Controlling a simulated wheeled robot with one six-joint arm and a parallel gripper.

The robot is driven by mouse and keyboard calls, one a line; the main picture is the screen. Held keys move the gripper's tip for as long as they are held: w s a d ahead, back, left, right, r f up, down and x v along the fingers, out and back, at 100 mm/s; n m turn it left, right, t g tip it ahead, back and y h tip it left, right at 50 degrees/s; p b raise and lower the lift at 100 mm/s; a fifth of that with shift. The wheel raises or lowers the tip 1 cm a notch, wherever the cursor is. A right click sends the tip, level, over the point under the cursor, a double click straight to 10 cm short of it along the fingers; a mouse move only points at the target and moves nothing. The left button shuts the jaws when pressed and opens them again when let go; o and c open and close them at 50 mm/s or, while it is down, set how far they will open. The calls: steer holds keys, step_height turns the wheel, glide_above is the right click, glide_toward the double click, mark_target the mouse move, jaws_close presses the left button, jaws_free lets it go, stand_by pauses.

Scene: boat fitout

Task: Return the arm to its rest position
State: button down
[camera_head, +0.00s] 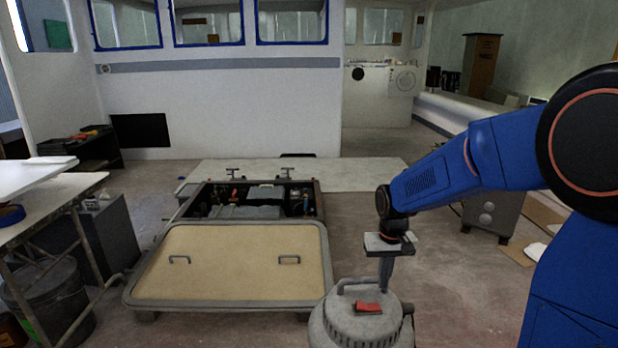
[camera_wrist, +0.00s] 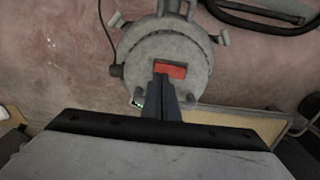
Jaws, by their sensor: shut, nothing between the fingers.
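My blue arm reaches in from the right side of the head view, bent and pointing down at its end. My gripper (camera_head: 384,284) is shut and empty. It hangs just over a round grey canister-like machine (camera_head: 345,325) with a red switch (camera_head: 368,307) on top. In the wrist view the shut fingers (camera_wrist: 164,80) point at the red switch (camera_wrist: 170,71) on the grey machine (camera_wrist: 140,58). The fingertips overlap the switch's edge in that view; I cannot tell whether they touch it.
A beige hatch cover (camera_head: 235,262) with two handles lies in front of an open floor hatch (camera_head: 180,211). A workbench (camera_head: 62,190) and a bucket (camera_head: 50,305) stand at left. A grey cabinet (camera_head: 492,212) stands behind my arm. Bare floor shows around the machine.

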steer(key=s+d+r+t, duration=0.1)
steer(key=s+d+r, duration=0.1)
steer(key=s, duration=0.7)
steer(key=s+d+r+t, duration=0.2)
steer(key=s+r, duration=0.3)
steer(key=s, duration=0.5)
steer(key=s+d+r+t, duration=0.1)
steer(key=s+r, duration=0.3)
steer(key=s, duration=0.5)
steer(key=shift+s+d, duration=0.3)
steer(key=shift+d, duration=0.25)
